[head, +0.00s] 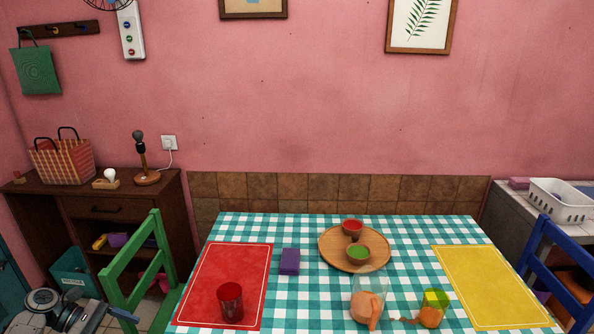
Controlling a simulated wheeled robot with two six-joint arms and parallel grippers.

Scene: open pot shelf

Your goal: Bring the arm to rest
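Part of my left arm, grey and black, shows at the bottom left corner, beside the green chair (128,270). It is left of the table and apart from the things on it. Its fingers cannot be made out clearly, so I cannot tell whether the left gripper is open or shut. My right arm and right gripper are not in view.
The checked table (300,228) holds a red mat (225,262) with a red glass (231,302), a purple block (289,261), a round wooden tray (328,248) with two bowls, a clear jug (369,285), a yellow-green cup (436,300) and a yellow mat (487,285). A blue chair (545,265) stands right.

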